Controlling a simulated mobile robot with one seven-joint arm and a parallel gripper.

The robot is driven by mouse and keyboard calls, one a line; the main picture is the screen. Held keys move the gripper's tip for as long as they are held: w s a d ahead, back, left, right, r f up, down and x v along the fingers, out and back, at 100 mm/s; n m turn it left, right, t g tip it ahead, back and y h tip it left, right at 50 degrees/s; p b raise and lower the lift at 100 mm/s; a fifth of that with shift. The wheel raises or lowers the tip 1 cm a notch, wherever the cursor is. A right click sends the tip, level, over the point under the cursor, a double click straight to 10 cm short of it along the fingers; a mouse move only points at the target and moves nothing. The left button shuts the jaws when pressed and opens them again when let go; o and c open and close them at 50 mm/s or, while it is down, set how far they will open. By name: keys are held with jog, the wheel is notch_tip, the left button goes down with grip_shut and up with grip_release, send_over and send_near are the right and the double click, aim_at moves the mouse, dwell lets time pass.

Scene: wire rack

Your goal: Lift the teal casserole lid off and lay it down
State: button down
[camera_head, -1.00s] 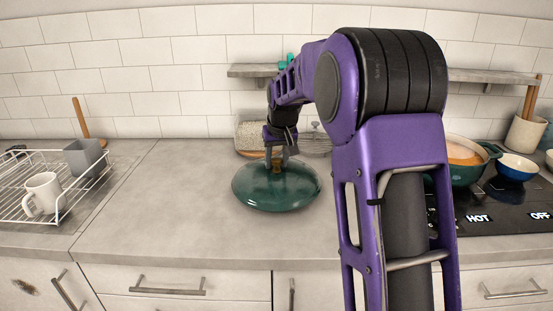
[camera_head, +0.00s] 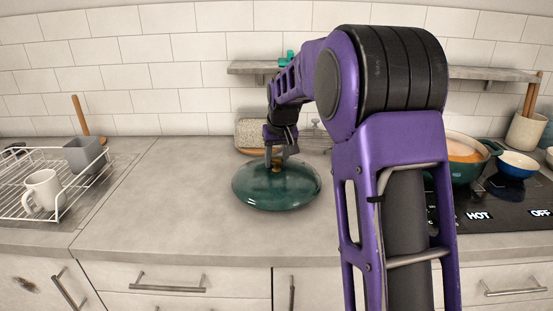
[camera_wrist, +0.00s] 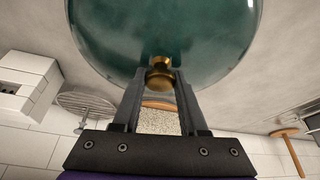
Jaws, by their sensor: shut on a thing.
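The teal casserole lid (camera_head: 277,190) is a round dome, level, over the bare counter in the middle of the head view. It is on or very close to the counter; I cannot tell which. My gripper (camera_head: 277,160) is above it, shut on its brass knob (camera_wrist: 160,76), which shows between the fingertips in the wrist view. The lid fills the top of the wrist view (camera_wrist: 165,35). The teal casserole pot (camera_head: 467,172) stands uncovered on the hob at the right, with orange contents. My arm hides part of the pot's left side.
A white wire dish rack (camera_head: 60,205) with a mug (camera_head: 42,190) and a grey cup (camera_head: 84,155) stands at the left. A blue bowl (camera_head: 517,166) is right of the pot. Behind the lid is a speckled block (camera_head: 250,134). The counter left of the lid is clear.

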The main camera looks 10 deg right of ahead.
jog(key=shift+f+b, duration=0.65)
jog(key=shift+f, duration=0.2)
dwell(0.6)
jog(key=shift+c, duration=1.8)
grip_release()
